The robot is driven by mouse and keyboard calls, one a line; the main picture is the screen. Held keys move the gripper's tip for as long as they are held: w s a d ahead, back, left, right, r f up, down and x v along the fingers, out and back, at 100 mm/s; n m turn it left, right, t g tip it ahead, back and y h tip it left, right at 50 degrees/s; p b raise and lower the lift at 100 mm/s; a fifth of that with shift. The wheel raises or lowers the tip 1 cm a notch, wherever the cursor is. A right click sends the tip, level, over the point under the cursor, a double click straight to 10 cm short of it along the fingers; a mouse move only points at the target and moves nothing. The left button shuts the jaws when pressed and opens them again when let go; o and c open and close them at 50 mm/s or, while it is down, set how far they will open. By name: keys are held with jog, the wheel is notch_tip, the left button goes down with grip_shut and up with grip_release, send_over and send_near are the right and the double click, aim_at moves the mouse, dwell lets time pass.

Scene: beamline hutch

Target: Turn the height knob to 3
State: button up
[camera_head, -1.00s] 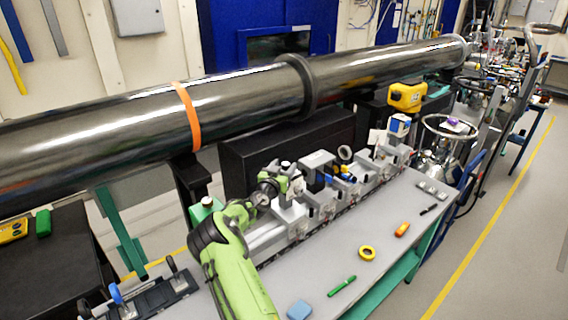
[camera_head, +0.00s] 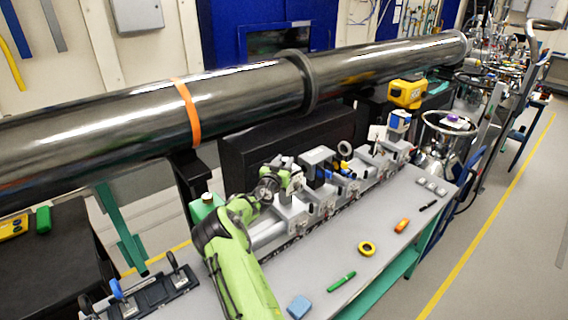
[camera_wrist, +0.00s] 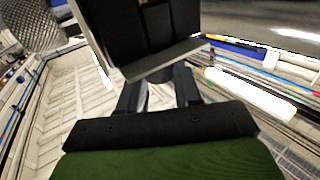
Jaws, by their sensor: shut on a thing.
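My gripper (camera_head: 292,178) reaches the optics units on the bench rail in the head view, beside a grey block near the left end of the row. In the wrist view my gripper (camera_wrist: 158,98) has its two dark fingers closed on a small pale part, which I take for the height knob (camera_wrist: 161,96). A dark unit with a grey edge (camera_wrist: 165,58) stands just beyond the fingers. The knob's scale and number are not readable. In the head view the knob is hidden by my wrist.
A long dark beam pipe (camera_head: 240,92) runs behind. A clamp plate (camera_head: 150,298) lies front left.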

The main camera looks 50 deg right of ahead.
jog(key=shift+s+t, duration=0.1)
jog(key=shift+t, duration=0.2)
jog(key=n+t+y, duration=0.2)
jog(key=n+t, duration=0.1)
jog(key=shift+s+d+r+t, duration=0.1)
jog(key=shift+s+d+t, duration=0.05)
jog(key=shift+s+t, duration=0.15)
jog(key=n+t+y+p, duration=0.2)
jog(key=t+y, duration=0.1)
jog(key=shift+s+d+r+n+p, duration=0.15)
jog(key=shift+n+p, duration=0.2)
jog(key=shift+n, duration=0.05)
jog(key=shift+d+n+t+y+p, duration=0.1)
jog(key=shift+n+t+y+p, duration=0.5)
jog(key=shift+n+t+y, duration=0.45)
jog(key=n+y, duration=0.1)
jog(key=n+t+y+b, duration=0.1)
jog(key=y, duration=0.1)
jog(key=shift+d+f+t, duration=0.15)
jog(key=shift+f+t, duration=0.1)
jog(key=shift+f, duration=0.1)
jog(key=shift+n+t+y+b, duration=0.4)
jog(key=shift+n+y+b, duration=0.35)
jog(key=shift+y+b, duration=0.35)
jog(key=shift+r+y, duration=0.1)
jog(key=shift+y, duration=0.25)
